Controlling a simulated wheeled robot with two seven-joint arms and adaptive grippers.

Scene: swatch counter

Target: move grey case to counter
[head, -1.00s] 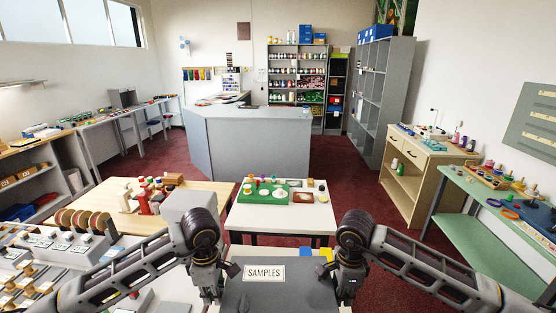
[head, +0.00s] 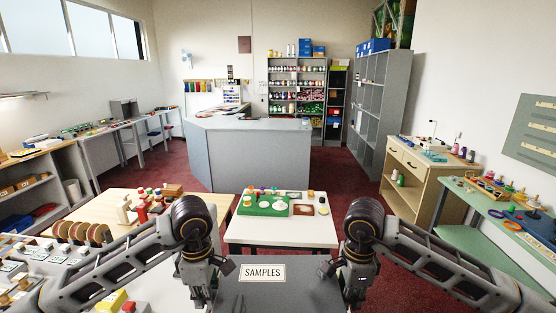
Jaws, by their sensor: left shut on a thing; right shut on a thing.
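The grey case (head: 275,292) with a white "SAMPLES" label is at the bottom centre of the head view, close to me, its lower part cut off by the picture's edge. My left gripper (head: 216,285) is at its left side and my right gripper (head: 339,283) at its right side. Both are shut on the case; the fingertips are partly hidden. The grey counter (head: 262,155) stands further off at the centre, beyond a small white table, with a mostly bare top.
The small white table (head: 270,237) with a green tray (head: 262,207) lies between the case and the counter. A wooden table (head: 115,206) is at left. A wooden cabinet (head: 428,168) and a green bench (head: 480,249) stand at right. Red floor (head: 345,178) shows right of the counter.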

